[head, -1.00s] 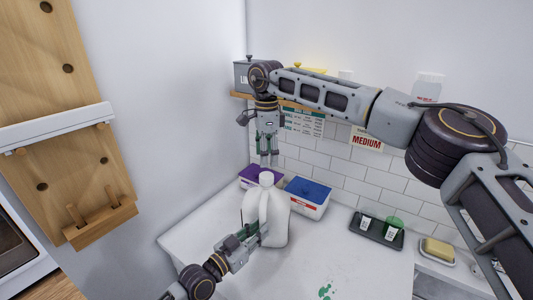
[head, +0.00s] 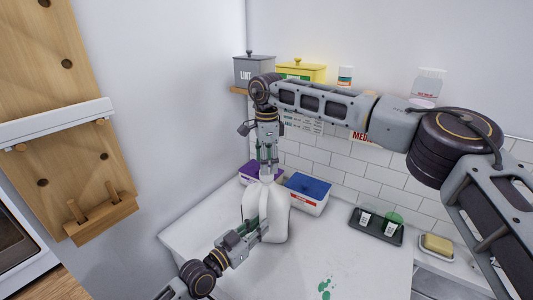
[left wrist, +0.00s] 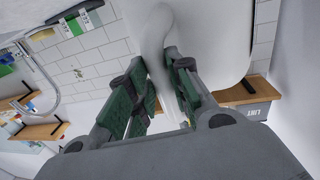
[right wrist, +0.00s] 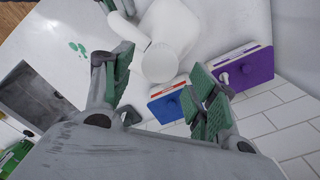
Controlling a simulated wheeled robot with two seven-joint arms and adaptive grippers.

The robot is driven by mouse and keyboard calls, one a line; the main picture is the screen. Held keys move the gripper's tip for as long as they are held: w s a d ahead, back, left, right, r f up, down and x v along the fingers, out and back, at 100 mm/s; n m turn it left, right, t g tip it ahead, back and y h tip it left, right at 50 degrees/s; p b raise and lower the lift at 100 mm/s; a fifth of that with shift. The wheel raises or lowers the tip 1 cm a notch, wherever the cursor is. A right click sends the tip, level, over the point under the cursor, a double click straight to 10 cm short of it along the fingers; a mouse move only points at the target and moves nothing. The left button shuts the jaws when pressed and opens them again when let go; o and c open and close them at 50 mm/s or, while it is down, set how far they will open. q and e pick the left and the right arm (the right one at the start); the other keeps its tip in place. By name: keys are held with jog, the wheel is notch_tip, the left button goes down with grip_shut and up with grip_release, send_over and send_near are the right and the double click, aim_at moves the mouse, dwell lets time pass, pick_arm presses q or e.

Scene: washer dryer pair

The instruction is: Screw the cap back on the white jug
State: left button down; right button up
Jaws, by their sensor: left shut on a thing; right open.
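The white jug (head: 277,222) stands upright on the white counter. My left gripper (head: 258,230) is shut on its handle, and the handle shows between the fingers in the left wrist view (left wrist: 158,40). My right gripper (head: 268,172) points down over the jug's top and is open. In the right wrist view a round white cap (right wrist: 160,62) shows at the jug's top, between the open fingers and beyond their tips. I cannot tell whether the cap sits loose or tight, or whether the fingers touch it.
A blue-lidded box (head: 308,192) and a purple box (head: 250,174) stand close behind the jug. A dark tray (head: 376,228) and a sponge on a dish (head: 437,246) lie to the right. A grey lint bin (head: 254,70) is on the shelf. Green spots (head: 324,288) mark the front counter.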

jog(key=shift+f, duration=1.95)
jog(key=c, duration=1.1)
jog(key=shift+m, duration=0.3)
